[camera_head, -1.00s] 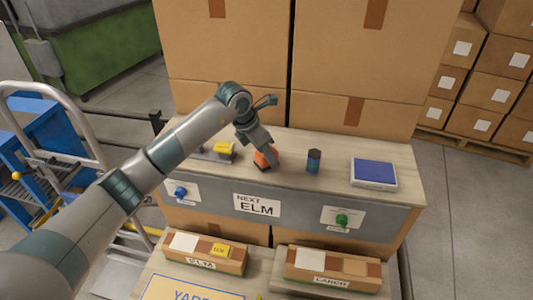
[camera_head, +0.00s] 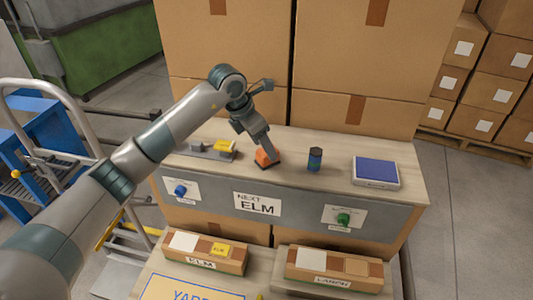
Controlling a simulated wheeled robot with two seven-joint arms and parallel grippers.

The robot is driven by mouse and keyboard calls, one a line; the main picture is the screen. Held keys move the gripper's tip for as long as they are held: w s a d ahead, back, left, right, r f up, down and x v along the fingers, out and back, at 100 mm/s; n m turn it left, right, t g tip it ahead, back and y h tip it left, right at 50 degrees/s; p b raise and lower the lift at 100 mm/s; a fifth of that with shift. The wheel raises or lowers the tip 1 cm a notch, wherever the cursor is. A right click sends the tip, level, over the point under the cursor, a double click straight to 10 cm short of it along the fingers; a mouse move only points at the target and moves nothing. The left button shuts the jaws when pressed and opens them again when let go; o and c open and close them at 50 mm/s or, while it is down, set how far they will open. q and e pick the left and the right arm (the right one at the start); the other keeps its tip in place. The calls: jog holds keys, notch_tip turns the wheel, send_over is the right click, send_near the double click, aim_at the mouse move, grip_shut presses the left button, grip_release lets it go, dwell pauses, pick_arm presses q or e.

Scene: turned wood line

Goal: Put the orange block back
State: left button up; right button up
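The orange block (camera_head: 267,158) is on the wooden bench top (camera_head: 300,185), near its middle, with a dark underside. My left gripper (camera_head: 269,151) reaches down onto the block from above, its fingertips at the block's upper part. The fingers are small and partly merge with the block, so I cannot tell whether they are shut on it. My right gripper is not in view.
A grey holder with a yellow block (camera_head: 225,146) stands left of the orange block. Boxes labelled ELM (camera_head: 205,254) and LARCH (camera_head: 333,269) lie in front.

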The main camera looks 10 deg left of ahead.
pick_arm(q)
jog(key=b+v, duration=0.2)
jog(key=v, duration=0.6)
dwell(0.4)
